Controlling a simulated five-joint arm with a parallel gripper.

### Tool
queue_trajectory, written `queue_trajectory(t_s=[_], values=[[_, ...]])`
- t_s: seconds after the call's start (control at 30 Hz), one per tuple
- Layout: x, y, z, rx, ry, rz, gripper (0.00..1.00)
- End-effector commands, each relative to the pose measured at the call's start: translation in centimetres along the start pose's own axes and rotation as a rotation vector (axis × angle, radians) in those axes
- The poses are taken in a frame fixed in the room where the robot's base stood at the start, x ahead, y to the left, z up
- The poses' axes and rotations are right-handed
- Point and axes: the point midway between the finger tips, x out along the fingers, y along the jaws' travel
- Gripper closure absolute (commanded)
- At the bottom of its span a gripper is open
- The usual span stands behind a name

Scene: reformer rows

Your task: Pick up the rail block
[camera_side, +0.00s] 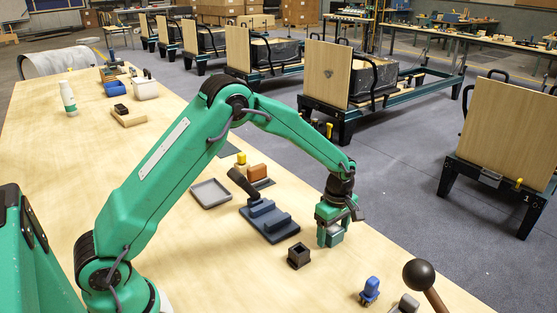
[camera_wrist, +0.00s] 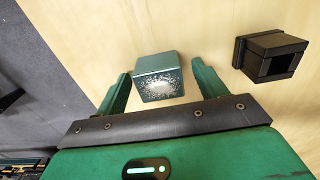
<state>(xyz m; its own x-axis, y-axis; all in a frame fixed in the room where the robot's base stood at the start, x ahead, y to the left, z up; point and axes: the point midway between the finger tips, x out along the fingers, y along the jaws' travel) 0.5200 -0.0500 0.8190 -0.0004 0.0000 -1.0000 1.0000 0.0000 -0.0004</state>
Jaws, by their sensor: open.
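The rail block, which I take to be the teal block with a worn, speckled grey face (camera_wrist: 158,78), stands on the wooden bench in the wrist view. My gripper (camera_wrist: 161,72) is open, with one finger on each side of the block and a narrow gap showing at both sides. In the side view my gripper (camera_side: 333,234) points down at the bench near its right edge. The fingers there largely hide the block.
A black square socket (camera_side: 298,256) stands close by, also visible in the wrist view (camera_wrist: 270,56). A blue stepped fixture (camera_side: 268,222) and grey tray (camera_side: 210,193) lie left of my gripper. A blue plug (camera_side: 370,291) and dark ball knob (camera_side: 420,274) are at the front.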

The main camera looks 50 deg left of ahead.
Motion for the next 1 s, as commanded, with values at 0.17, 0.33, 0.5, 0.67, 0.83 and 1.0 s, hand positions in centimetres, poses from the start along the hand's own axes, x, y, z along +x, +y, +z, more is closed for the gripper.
queue_trajectory(t_s=[0.17, 0.33, 0.5, 0.67, 0.83, 1.0], values=[[0.0, 0.0, 0.0, 0.000, 0.000, 0.000, 0.51], [0.0, 0.0, 0.0, 0.000, 0.000, 0.000, 0.79], [-0.1, 0.0, 0.0, 0.000, 0.000, 0.001, 0.79], [-0.3, 0.1, 0.0, 0.000, 0.000, 0.002, 0.79], [-1.3, 0.1, 0.0, 0.000, 0.000, 0.003, 0.79], [-3.4, 0.1, 0.0, 0.000, 0.000, 0.004, 0.79]])
